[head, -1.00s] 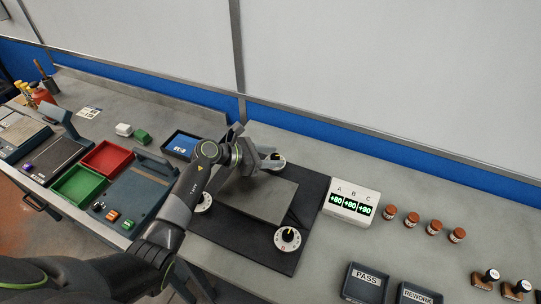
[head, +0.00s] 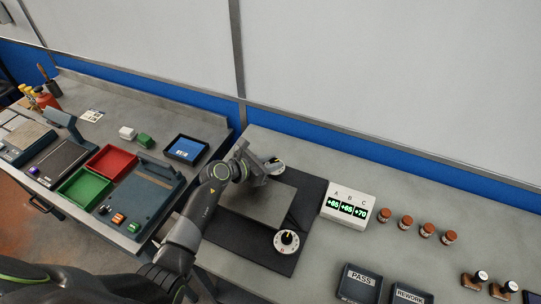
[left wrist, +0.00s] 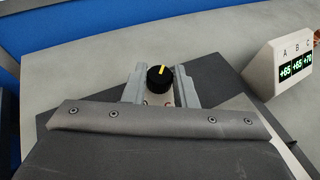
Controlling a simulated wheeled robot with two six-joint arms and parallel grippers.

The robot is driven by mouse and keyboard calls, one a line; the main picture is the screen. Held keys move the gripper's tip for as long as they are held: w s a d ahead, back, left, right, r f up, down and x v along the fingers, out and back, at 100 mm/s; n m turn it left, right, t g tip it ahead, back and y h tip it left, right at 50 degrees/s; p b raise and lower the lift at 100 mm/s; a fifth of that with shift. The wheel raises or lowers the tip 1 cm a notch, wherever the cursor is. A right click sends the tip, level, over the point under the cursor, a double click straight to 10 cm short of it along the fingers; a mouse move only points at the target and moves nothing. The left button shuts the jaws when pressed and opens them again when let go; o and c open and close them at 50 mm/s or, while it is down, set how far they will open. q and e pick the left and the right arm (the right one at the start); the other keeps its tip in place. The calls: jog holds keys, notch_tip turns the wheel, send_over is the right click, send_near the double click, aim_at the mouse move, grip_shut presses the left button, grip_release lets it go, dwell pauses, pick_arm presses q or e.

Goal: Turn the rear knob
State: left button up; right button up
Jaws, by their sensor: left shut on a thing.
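The rear knob (head: 276,163) stands at the back of a dark base (head: 312,200), partly hidden by my left gripper (head: 268,168). In the left wrist view it is a black knob (left wrist: 160,78) with a yellow pointer line, which points nearly straight up in the picture. The two grey fingers of my left gripper (left wrist: 160,90) stand on either side of the knob and are shut on it. A white display box (head: 348,204) marked A, B, C reads +65, +65, +70; it also shows in the left wrist view (left wrist: 287,65). My right gripper is not in view.
The front knob (head: 287,240) sits on a white dial. Several brown bottles (head: 405,223) stand right of the display. PASS (head: 358,284) and REWORK (head: 409,296) trays lie in front. Red (head: 111,162) and green (head: 85,187) trays are left.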

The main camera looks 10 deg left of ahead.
pick_arm(q)
jog(key=shift+s+d+r+n+t+y+p, duration=0.1)
jog(key=shift+n+t+y+p, duration=0.1)
jog(key=shift+n+y+p, duration=0.35)
jog(key=shift+s+d+r+n+t+y+p, duration=0.1)
jog(key=shift+n+t+y+p, duration=0.15)
jog(key=shift+p, duration=0.45)
jog(key=shift+w+f+n+t+y+p, duration=0.1)
jog(key=shift+f+n+t+y+p, duration=0.15)
jog(key=shift+n+y+p, duration=0.3)
jog(key=o, duration=1)
